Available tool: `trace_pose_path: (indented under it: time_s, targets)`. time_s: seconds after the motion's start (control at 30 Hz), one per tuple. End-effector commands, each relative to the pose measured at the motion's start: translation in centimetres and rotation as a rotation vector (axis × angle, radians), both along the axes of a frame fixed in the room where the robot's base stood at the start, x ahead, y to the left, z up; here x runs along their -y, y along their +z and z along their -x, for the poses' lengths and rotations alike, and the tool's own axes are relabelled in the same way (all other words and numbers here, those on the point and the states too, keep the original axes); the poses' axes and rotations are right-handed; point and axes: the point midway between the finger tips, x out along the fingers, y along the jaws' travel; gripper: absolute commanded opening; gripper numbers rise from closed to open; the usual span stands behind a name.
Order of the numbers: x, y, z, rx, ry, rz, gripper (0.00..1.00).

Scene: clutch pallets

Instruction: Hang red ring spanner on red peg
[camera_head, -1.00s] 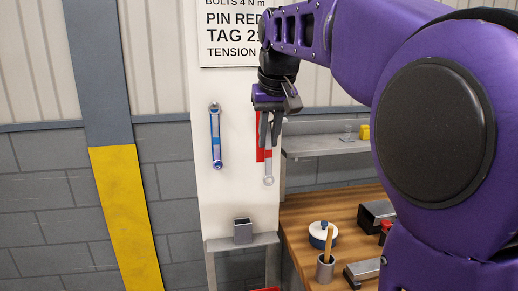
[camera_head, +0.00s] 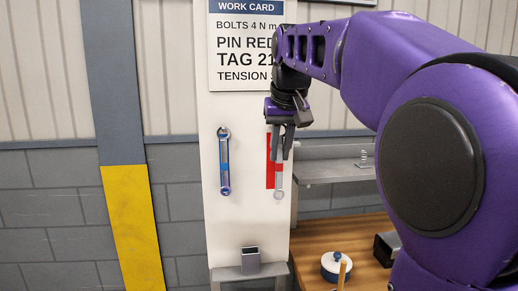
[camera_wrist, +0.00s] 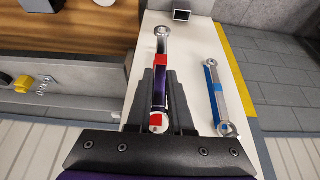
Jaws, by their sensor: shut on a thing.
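My gripper (camera_head: 281,150) is shut on the red ring spanner (camera_head: 279,183), a silver spanner with a red band. In the wrist view the spanner (camera_wrist: 161,45) runs between my two dark fingers (camera_wrist: 161,85), with one ring far out and the other near the gripper. Red shows at the near ring (camera_wrist: 158,128). I cannot tell whether this is the red peg or whether the ring is around it. In the head view my gripper hides that upper ring.
A blue-banded spanner (camera_head: 224,165) hangs on the board to the left, and also shows in the wrist view (camera_wrist: 213,85). A small grey box (camera_head: 250,261) stands below. A grey shelf (camera_head: 335,170) and wooden bench (camera_head: 320,238) lie to the right.

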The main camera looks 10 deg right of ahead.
Motion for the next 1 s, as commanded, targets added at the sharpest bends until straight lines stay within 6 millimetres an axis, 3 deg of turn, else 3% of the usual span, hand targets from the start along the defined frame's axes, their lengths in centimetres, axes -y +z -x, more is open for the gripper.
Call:
trace_pose_path:
  time_s: [1.0]
  targets:
    - [0.0,-0.4,-6.1,-0.001,0.001,0.000,0.00]
